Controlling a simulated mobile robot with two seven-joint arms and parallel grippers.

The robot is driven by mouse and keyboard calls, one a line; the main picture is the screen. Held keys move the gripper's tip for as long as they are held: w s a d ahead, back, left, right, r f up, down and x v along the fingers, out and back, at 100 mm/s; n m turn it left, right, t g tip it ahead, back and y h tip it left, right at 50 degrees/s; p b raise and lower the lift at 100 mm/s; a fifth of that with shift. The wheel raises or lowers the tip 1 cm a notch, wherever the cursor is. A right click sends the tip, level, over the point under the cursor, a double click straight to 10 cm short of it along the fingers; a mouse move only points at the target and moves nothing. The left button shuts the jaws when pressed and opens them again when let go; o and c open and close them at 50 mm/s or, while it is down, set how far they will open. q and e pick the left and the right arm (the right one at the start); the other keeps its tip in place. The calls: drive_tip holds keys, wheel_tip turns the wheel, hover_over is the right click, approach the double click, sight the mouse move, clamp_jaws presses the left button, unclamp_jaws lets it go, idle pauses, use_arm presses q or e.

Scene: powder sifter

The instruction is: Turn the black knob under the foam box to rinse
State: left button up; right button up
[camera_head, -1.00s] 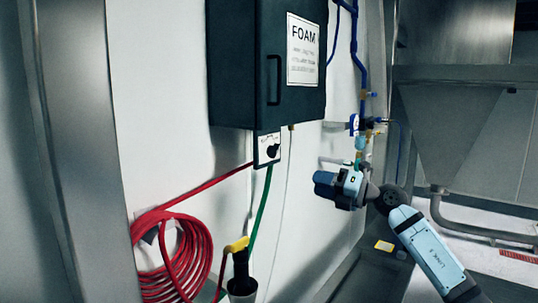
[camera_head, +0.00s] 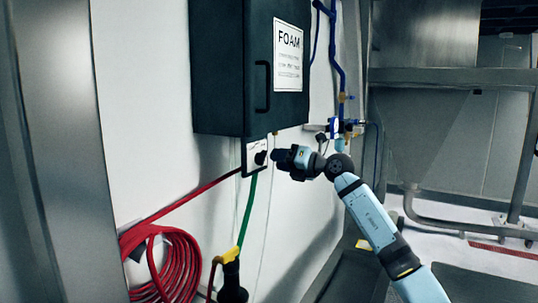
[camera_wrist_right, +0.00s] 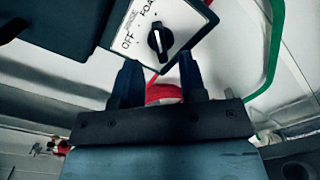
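The black knob (camera_head: 261,157) is on a small white plate (camera_head: 251,163) under the dark foam box (camera_head: 232,70). In the right wrist view the knob (camera_wrist_right: 160,40) carries a white line running roughly up and down the picture. The plate (camera_wrist_right: 185,15) shows the word OFF and part of FOAM; other lettering is too faint to read surely. My right gripper (camera_wrist_right: 160,72) is open, its two fingers apart with the knob beyond their tips, between them in the picture. In the head view the right gripper (camera_head: 277,156) is just right of the knob. My left gripper is out of view.
A red hose (camera_head: 175,270) hangs coiled on the wall at lower left. A green hose (camera_head: 246,215) runs down from the plate. Blue pipes and valves (camera_head: 337,125) are on the wall to the right. A metal post (camera_head: 60,130) stands at left.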

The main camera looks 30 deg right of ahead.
sight(266, 157)
drive_tip(key=shift+p+x, duration=0.3)
drive_tip(key=shift+x, duration=1.65)
clamp_jaws()
